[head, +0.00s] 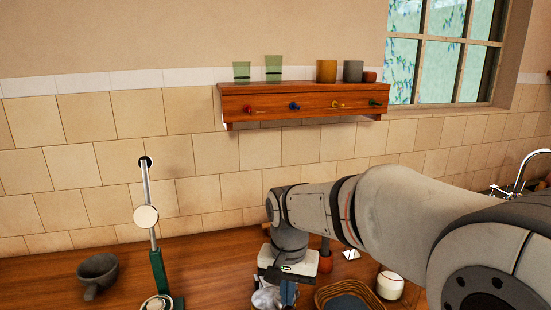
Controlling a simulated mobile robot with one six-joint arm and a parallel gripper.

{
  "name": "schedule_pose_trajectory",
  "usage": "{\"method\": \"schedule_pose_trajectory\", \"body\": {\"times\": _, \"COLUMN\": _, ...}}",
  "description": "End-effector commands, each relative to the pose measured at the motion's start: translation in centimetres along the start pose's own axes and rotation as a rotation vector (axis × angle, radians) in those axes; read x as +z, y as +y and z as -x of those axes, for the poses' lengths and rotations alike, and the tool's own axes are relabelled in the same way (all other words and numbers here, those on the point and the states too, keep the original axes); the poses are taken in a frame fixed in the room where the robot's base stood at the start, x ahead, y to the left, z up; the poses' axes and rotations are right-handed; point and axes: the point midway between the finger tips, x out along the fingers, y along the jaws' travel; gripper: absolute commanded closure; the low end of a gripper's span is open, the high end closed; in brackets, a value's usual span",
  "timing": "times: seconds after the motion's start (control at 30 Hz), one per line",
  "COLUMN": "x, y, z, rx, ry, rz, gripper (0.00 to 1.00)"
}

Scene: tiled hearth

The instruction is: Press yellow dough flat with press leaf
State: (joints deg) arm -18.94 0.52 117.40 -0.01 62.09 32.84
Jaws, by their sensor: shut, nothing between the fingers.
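I see no yellow dough in the head view. Nothing there is clearly the press leaf. A stand with a green upright (158,272), a slanting metal rod (150,190) and a pale round disc (146,216) is at the left of the counter. I cannot tell whether it belongs to the press. My gripper (284,279) points down over the counter near the bottom middle, to the right of this stand. It is shut and empty. Its fingertips are hard to make out against a crumpled silvery thing (266,297) and something blue (289,294) below.
A dark grey bowl-like vessel (97,272) stands at the left. A wicker basket (340,288), a white jar (390,285) and a reddish pot (325,262) stand right of my gripper. A wooden wall shelf (300,103) holds several cups. Bare counter (215,265) lies between stand and gripper.

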Motion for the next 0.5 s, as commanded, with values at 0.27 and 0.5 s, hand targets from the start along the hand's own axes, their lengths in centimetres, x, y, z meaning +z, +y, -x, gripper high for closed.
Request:
{"method": "schedule_pose_trajectory", "body": {"times": 0.27, "x": 0.0, "y": 0.0, "z": -1.0, "rx": 0.000, "ry": 0.000, "rz": 0.000, "gripper": 1.00}}
{"method": "schedule_pose_trajectory", "body": {"times": 0.5, "x": 0.0, "y": 0.0, "z": -1.7, "rx": 0.000, "ry": 0.000, "rz": 0.000, "gripper": 1.00}}
